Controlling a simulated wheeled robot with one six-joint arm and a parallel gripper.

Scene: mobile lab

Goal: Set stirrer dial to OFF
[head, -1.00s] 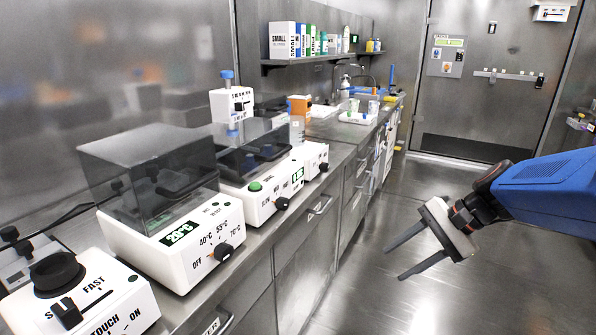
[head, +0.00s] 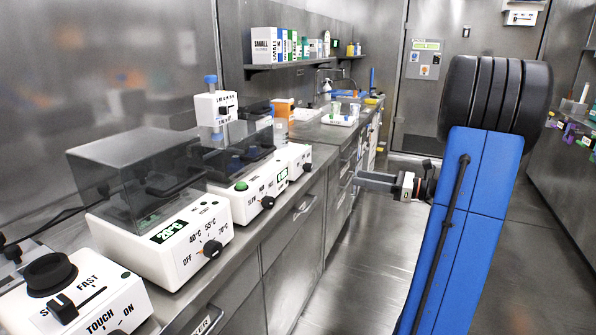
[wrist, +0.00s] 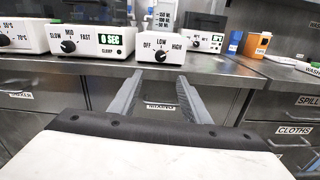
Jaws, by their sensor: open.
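A white box with a black dial marked OFF, LOW and HIGH, which looks like the stirrer (wrist: 173,44), stands at the counter's front edge in the wrist view. Its dial (wrist: 160,56) is at the middle of its front face; its exact setting is too small to read. In the head view the same box seems to be the small white one (head: 297,158) past the timer device. My gripper (wrist: 160,74) is open and empty, its two fingers pointing at the box with the dial between them in the picture. In the head view my gripper (head: 360,181) is over the aisle, apart from the counter.
A white device with a SLOW-MID-FAST dial (wrist: 85,42) and "0 SEC" display stands left of the box. A heated device with a dark lid (head: 160,240) is nearer. Drawers (wrist: 290,131) front the counter (wrist: 235,72). The aisle floor (head: 350,265) is clear.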

